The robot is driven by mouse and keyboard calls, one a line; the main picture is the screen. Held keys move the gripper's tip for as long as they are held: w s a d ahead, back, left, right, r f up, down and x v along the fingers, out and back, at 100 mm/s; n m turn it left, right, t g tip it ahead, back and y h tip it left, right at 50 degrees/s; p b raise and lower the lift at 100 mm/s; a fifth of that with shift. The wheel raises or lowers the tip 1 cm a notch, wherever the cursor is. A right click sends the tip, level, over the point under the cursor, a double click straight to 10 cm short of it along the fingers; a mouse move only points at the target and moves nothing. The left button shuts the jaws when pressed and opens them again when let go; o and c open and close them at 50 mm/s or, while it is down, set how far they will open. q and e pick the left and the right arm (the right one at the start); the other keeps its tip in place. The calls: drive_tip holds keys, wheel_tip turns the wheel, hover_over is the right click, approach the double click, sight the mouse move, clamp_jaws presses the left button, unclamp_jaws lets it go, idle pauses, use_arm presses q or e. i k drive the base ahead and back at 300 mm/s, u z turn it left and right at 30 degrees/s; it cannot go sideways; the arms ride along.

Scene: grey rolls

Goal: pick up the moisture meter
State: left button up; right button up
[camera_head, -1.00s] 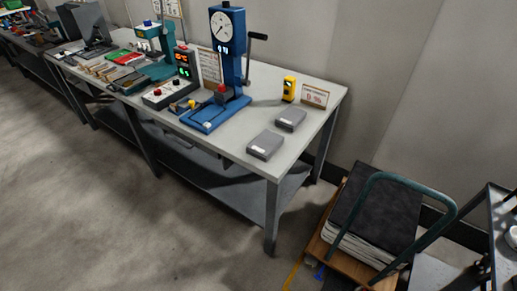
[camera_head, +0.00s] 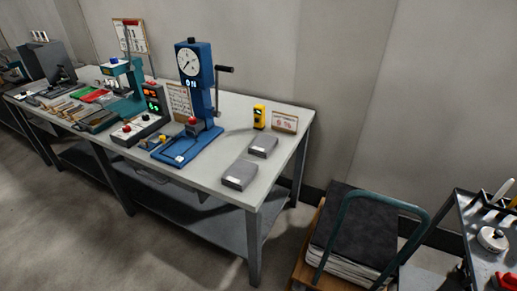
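A small yellow handheld device with a dark face, which looks like the moisture meter (camera_head: 259,117), stands upright near the back edge of the workbench (camera_head: 226,155), towards its right end. A small framed card (camera_head: 285,122) with red marks stands just to its right. Two grey flat blocks lie in front of it, one nearer to it (camera_head: 263,146) and one closer to the front edge (camera_head: 239,176). Neither of my grippers shows in the head view.
A blue press (camera_head: 190,100) with a round dial and side handle stands left of the yellow device. A control box (camera_head: 140,130) and a teal machine (camera_head: 124,85) stand further left. A cart with black sheets (camera_head: 350,229) and a dark trolley (camera_head: 480,250) stand at the right.

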sight(260, 109)
drive_tip(key=u, duration=1)
drive_tip(key=i, duration=0.95)
drive_tip(key=z, duration=1.95)
